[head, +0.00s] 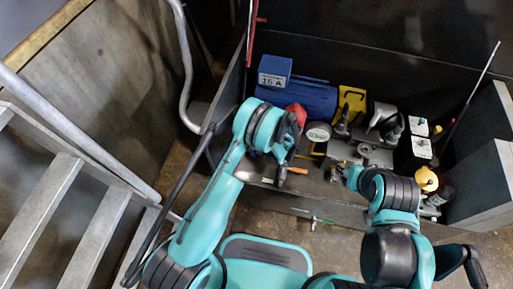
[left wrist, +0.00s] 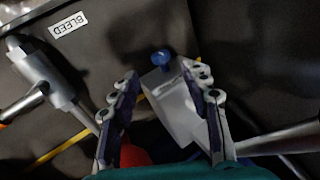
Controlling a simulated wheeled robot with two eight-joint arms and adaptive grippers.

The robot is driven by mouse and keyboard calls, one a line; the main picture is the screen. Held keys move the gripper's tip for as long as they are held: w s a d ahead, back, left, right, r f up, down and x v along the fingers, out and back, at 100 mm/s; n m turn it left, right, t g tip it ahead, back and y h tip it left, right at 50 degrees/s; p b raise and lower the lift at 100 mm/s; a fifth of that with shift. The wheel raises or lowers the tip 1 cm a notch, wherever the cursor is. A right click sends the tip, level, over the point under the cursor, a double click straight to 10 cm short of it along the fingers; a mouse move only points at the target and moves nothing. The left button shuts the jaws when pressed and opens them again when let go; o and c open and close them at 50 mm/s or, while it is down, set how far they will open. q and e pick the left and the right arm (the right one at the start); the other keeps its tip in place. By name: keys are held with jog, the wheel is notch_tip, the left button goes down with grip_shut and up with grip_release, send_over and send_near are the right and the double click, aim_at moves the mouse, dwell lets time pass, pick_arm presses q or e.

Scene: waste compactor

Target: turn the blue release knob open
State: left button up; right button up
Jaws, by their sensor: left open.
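The blue release knob (left wrist: 162,60) shows in the left wrist view on top of a pale grey block (left wrist: 176,105). My left gripper (left wrist: 161,74) is open, with one finger on each side of the block and knob; I see no clear contact. In the head view my left gripper (head: 284,163) points down over the bench, and its arm hides what lies below; I cannot make out the knob there. My right gripper (head: 343,172) is low over the bench; its fingers are too small to tell.
A grey fitting with a handle (left wrist: 48,78) lies left, near a BLEED label (left wrist: 68,25). A red object (left wrist: 133,156) shows low between the fingers. In the head view, a blue motor (head: 305,101), a yellow part (head: 351,104) and bottles (head: 426,180) crowd the bench.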

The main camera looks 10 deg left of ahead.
pick_arm(q)
jog(key=b+x, duration=0.2)
jog(key=x, duration=0.5)
jog(key=shift+s+f+b, duration=0.1)
jog(key=shift+f+b, duration=0.05)
jog(key=shift+b, duration=0.2)
grip_shut()
